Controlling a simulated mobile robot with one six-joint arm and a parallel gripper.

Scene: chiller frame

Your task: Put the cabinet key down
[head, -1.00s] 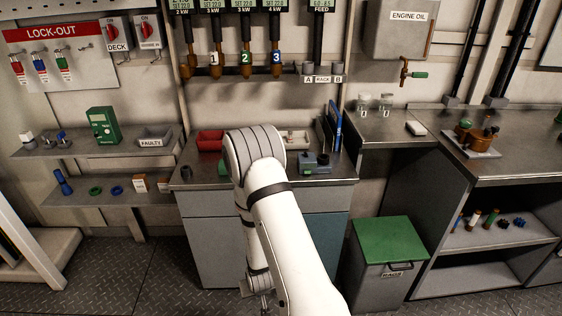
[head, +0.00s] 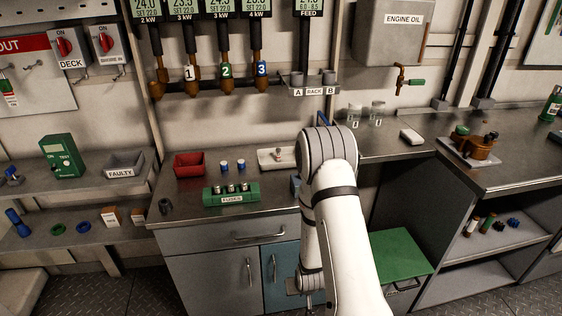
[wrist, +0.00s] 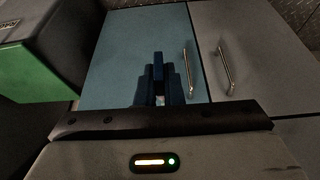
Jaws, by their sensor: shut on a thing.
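My gripper (wrist: 160,88) points down in front of the cabinet under the counter, with its dark fingers close together. A small pale bit between the fingers in the wrist view fits the cabinet key (wrist: 160,100), but its shape is mostly hidden. In the head view the gripper (head: 306,296) is low at the bottom edge, mostly hidden by my arm. The blue cabinet door (wrist: 125,50) and its handle (wrist: 188,75) lie beyond the fingers in the wrist view.
The metal counter (head: 185,208) holds a green fuse box (head: 231,195), a red tray (head: 189,165) and a white tray (head: 268,158). A rags bin with a green lid (head: 402,255) stands right of my arm. A grey door (wrist: 250,35) adjoins the blue one.

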